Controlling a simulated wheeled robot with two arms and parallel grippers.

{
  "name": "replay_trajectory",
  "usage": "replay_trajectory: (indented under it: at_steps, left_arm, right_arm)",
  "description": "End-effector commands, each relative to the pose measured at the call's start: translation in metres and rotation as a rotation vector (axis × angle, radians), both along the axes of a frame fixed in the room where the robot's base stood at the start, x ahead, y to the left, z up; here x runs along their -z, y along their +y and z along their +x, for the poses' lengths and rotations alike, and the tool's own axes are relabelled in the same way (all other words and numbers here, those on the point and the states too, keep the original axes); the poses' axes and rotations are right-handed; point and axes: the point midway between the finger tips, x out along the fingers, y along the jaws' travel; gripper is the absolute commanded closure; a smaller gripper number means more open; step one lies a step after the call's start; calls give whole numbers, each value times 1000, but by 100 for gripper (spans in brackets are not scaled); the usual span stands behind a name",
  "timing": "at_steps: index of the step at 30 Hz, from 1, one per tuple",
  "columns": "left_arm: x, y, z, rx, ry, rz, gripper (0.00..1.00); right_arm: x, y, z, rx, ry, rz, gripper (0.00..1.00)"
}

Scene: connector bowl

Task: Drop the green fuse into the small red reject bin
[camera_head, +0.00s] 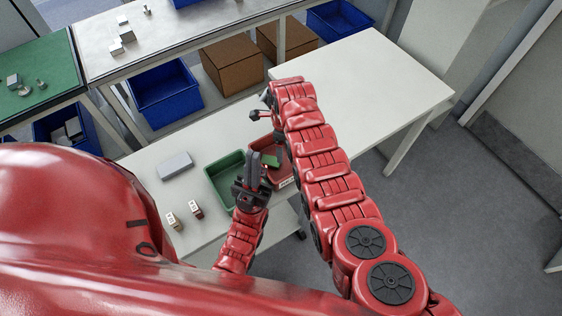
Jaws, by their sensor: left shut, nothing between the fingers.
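The small red reject bin (285,170) stands on the white table, partly hidden by my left gripper and my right arm. A bright green piece, which looks like the green fuse (272,161), shows inside the bin's outline, just right of my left fingers. My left gripper (254,160) is shut and empty, over the border between the red bin and the green bin (211,178). I cannot tell its height above them. My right gripper (257,115) is mostly hidden behind its own arm, beyond the red bin; its jaws cannot be made out.
A grey box (175,165) lies left of the green bin. The white table (375,75) is clear at the right. Blue bins (165,95) and cardboard boxes (232,64) sit on a shelf behind.

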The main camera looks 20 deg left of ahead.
Motion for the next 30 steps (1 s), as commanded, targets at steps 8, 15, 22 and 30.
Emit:
replay_trajectory:
  at_steps: [8,15,22,30]
  left_arm:
    - [17,0,0,0,0,0,100]
    - [12,0,0,0,0,0,100]
    - [-18,0,0,0,0,0,100]
    - [-23,0,0,0,0,0,100]
  right_arm:
    - [-38,1,1,-1,-6,3,16]
    - [-102,1,0,-2,-5,2,16]
    - [-137,0,-1,-2,1,-3,16]
    - [-148,-1,-1,-1,3,-2,16]
